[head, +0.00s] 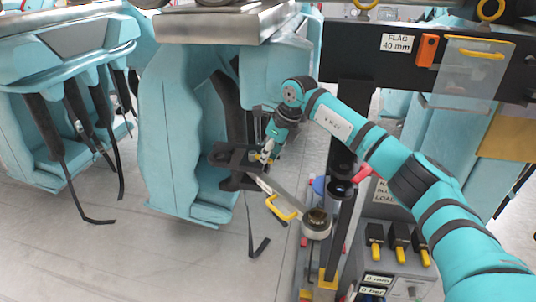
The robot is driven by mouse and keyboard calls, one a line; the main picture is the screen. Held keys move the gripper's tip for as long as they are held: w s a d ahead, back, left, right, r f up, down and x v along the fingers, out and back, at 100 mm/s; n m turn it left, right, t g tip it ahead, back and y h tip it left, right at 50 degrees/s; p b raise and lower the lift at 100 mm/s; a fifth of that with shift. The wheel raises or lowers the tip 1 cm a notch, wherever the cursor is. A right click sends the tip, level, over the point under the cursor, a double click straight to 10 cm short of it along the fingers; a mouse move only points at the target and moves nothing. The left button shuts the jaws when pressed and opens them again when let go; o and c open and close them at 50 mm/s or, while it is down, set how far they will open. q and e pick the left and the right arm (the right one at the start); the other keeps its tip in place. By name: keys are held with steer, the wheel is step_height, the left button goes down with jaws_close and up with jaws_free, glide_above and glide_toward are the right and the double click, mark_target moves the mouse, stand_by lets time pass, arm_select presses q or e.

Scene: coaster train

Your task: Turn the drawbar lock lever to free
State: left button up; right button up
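A grey drawbar (290,197) runs from a dark bracket (232,157) at the teal coaster car down to a round fitting (316,224) near a dark post. A yellow loop-shaped handle (283,209) sits beside the drawbar; I cannot tell whether it is the lock lever or which way the lever is set. My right gripper (266,154) points down at the bracket end of the drawbar, up and left of the yellow handle. Its fingers are small and partly merge with the parts behind, so their opening and any contact are unclear. My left gripper is not in view.
Teal coaster seats (190,140) with hanging straps stand at the left and centre. A dark beam (400,58) labelled "FLAG 40 mm" crosses the upper right. A grey box (398,262) with yellow-tipped switches stands at lower right. The floor at lower left is clear.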

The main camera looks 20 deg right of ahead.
steer(key=o, duration=0.4)
steer(key=shift+r, duration=0.1)
steer(key=shift+o, duration=0.2)
steer(key=v, duration=1.2)
steer(key=shift+d, duration=0.1)
